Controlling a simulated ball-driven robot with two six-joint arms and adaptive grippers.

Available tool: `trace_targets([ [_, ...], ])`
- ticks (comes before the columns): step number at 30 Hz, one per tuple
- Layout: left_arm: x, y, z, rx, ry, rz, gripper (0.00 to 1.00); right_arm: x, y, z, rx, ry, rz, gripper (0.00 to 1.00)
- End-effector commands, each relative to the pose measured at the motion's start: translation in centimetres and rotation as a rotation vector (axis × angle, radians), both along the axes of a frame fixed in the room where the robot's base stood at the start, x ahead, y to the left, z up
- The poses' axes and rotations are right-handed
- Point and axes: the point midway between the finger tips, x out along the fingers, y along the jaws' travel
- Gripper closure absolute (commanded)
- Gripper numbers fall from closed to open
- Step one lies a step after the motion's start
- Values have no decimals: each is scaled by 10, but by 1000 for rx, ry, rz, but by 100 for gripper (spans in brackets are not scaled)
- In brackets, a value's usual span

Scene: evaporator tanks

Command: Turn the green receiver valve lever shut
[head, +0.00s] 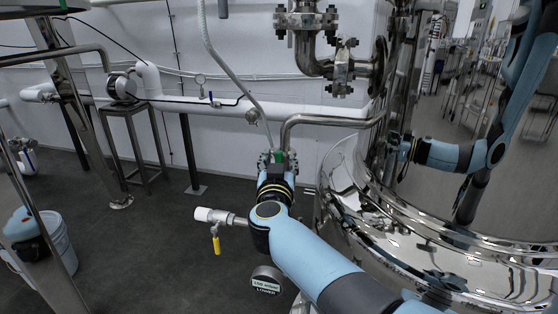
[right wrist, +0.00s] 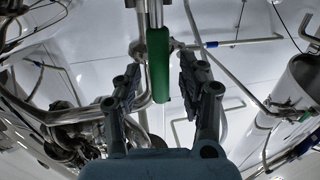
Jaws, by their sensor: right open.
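The green valve lever (right wrist: 158,62) hangs down in the right wrist view, between the two fingers of my right gripper (right wrist: 157,80). The fingers are spread, with a visible gap on each side of the lever. In the head view my right gripper (head: 276,161) is at the far end of my blue arm, below a bent steel pipe. A small bit of green (head: 285,157) shows there among the fingers; the rest of the lever and the valve body are mostly hidden.
A polished steel tank (head: 345,205) stands at the right and mirrors my arm. A valve with a yellow lever (head: 216,243) sticks out left of my forearm. A white pipe (head: 310,109) runs along the back wall.

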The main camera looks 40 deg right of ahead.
Motion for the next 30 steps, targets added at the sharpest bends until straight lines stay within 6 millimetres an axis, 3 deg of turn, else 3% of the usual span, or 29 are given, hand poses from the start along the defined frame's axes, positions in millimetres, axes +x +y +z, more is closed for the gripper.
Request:
trace_targets([
  [10, -10, 7, -1, 9, 15, -2, 60, 1, -1, 0, 0, 0, 0, 59],
  [20, -12, 9, -1, 11, 18, -3, 60, 1, -1, 0, 0, 0, 1, 100],
  [30, -7, 7, -1, 9, 11, -3, 60, 1, -1, 0, 0, 1, 1, 100],
])
